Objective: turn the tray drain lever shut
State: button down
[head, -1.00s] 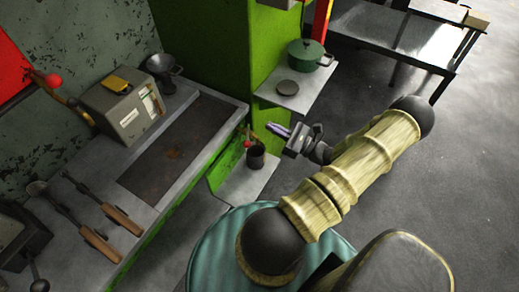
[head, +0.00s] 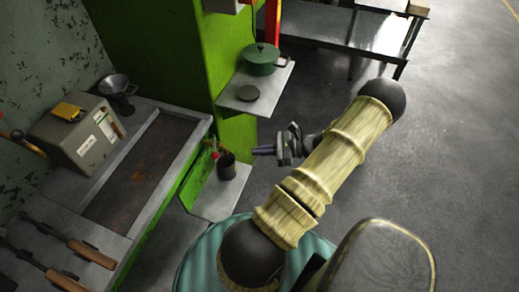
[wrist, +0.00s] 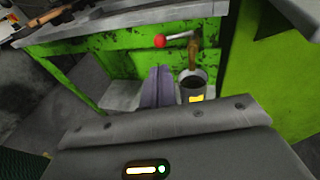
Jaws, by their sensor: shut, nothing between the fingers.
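The drain lever (wrist: 177,37) is a short metal rod with a red ball knob (wrist: 160,41) on its left end. It lies nearly level across a brass valve (wrist: 193,50) on the green tray front. In the head view the red knob (head: 214,156) is small, and the rod is hard to make out. A dark cup (wrist: 194,86) stands under the valve on a small grey shelf. My gripper (head: 257,150) is right of the knob and cup, apart from both. Its purple fingers (wrist: 157,86) are shut and empty, showing below the knob in the wrist view.
The tray (head: 140,170) sits in the grey bench at left, with a grey box (head: 78,135) and long-handled tools (head: 90,252). A green pot (head: 262,60) stands on an upper shelf (head: 270,90) behind my gripper. Open floor lies at right.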

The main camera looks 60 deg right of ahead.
jog(key=p, duration=0.2)
send_near(214, 147)
jog(key=w+a+f, duration=0.1)
jog(key=w+a, duration=0.1)
jog(key=a, duration=0.3)
jog(key=shift+a+f, duration=0.1)
jog(key=shift+f, duration=0.1)
